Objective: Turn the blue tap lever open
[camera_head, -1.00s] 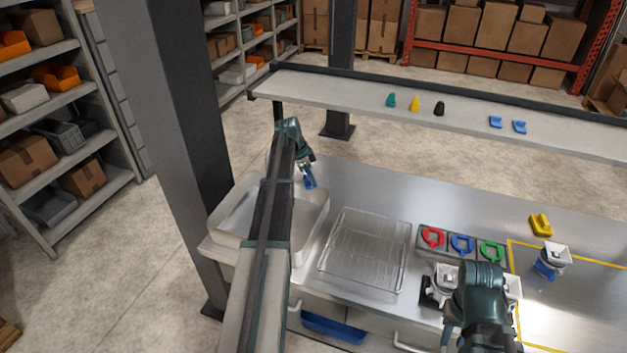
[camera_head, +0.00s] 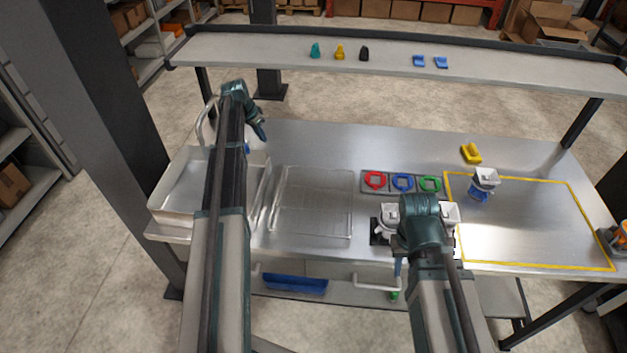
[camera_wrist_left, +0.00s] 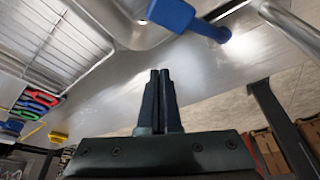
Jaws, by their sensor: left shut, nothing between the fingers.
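The blue tap lever (camera_wrist_left: 190,20) shows at the top of the left wrist view, with its arm reaching to the right. In the head view only a small blue part of it (camera_head: 247,147) shows beside my left arm, which hides the rest. My left gripper (camera_head: 262,134) is beside the lever. In the left wrist view its fingers (camera_wrist_left: 160,74) are together and empty, with a visible gap between their tips and the lever. My right arm is at the front of the bench; its fingers are mostly hidden in the head view.
The chrome spout (camera_head: 201,122) rises behind the sink basin (camera_head: 177,184), left of my left arm. A wire rack (camera_head: 315,200) lies right of the arm. Red, blue and green rings (camera_head: 402,182) sit in holders further right. A shelf (camera_head: 290,58) spans the back.

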